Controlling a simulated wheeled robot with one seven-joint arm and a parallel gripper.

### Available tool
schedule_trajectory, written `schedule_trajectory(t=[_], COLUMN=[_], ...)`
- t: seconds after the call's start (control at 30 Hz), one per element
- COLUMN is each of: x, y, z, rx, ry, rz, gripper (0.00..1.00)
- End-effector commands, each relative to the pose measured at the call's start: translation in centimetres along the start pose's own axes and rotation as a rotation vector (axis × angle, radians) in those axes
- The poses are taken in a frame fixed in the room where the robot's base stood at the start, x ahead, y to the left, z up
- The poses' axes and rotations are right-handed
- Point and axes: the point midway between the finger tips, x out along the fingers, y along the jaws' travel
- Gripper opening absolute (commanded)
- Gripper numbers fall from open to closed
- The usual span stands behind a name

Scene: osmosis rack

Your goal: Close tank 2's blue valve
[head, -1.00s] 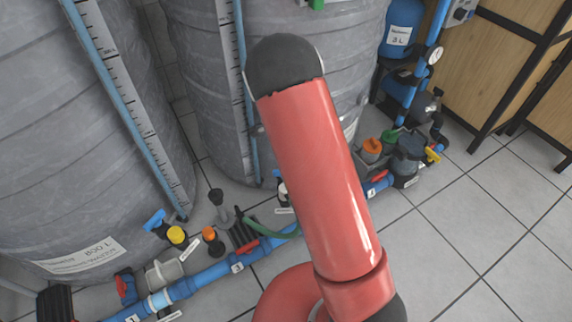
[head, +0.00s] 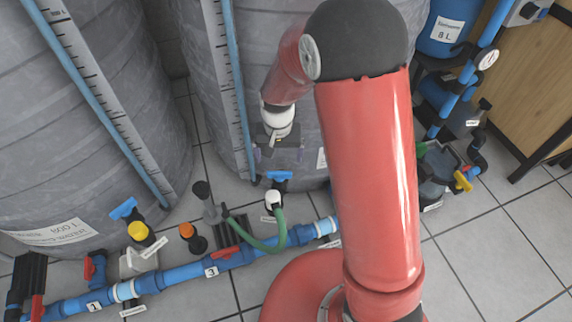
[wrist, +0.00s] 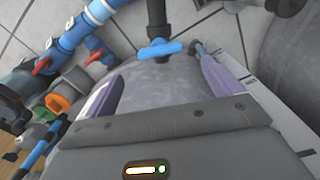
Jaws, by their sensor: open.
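A blue valve handle (head: 280,176) sits low at the front of the middle grey tank (head: 205,100), above a white fitting with a green hose. My gripper (head: 279,155) is just above this handle, pointing down along the tank. In the wrist view the same blue handle (wrist: 158,50) lies crosswise ahead of the fingertips, roughly centred between them. My gripper (wrist: 160,72) is open there, with its purple-grey fingers apart and nothing between them. A second blue valve handle (head: 124,208) is at the left tank (head: 90,130). I cannot read a tank number.
A blue floor pipe (head: 185,274) with red-handled valves runs along the front of the tanks. Yellow (head: 140,231) and orange (head: 187,231) caps and a green hose (head: 270,246) stand close by.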

Motion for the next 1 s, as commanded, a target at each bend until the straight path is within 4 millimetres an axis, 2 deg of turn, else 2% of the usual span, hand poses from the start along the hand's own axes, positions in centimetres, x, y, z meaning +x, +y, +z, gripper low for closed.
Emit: schedule_trajectory(t=[0.2, 0.4, 0.77, 1.0], x=[3.9, 6.2, 6.7, 6.7], y=[0.1, 0.1, 0.1, 0.1], z=[0.1, 0.0, 0.0, -0.1], rx=[0.005, 0.007, 0.007, 0.008], ry=[-0.004, -0.002, 0.000, 0.000], rz=[0.001, 0.000, -0.001, -0.001], gripper=[0.91, 0.91, 0.91, 0.61])
